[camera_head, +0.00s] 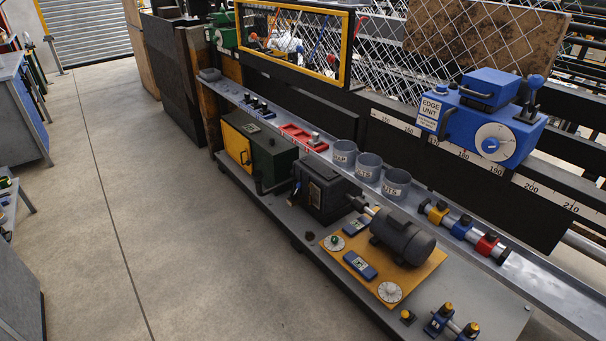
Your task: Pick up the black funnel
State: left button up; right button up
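I cannot clearly make out a black funnel in the head view. A small dark item (309,236) lies on the grey lower platform, left of the yellow plate, but it is too small to identify. Three grey cups (369,167) with lettering stand in a row on the long metal shelf. Neither of my grippers is in view.
The long metal shelf (540,285) runs along the machine, with a red tray (303,137) on it. Below, a motor (402,238) sits on a yellow plate (425,270). A blue edge unit (490,125) is above the shelf. The concrete floor (130,200) at left is clear.

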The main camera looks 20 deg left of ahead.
aim_at(258, 175)
jog(key=i+j+z, duration=0.4)
jog(key=j, duration=0.25)
jog(key=i+j+z, duration=0.2)
jog(key=j, duration=0.2)
jog(key=i+j+z, duration=0.2)
jog(key=j, duration=0.15)
jog(key=j+z, duration=0.2)
jog(key=j, duration=0.2)
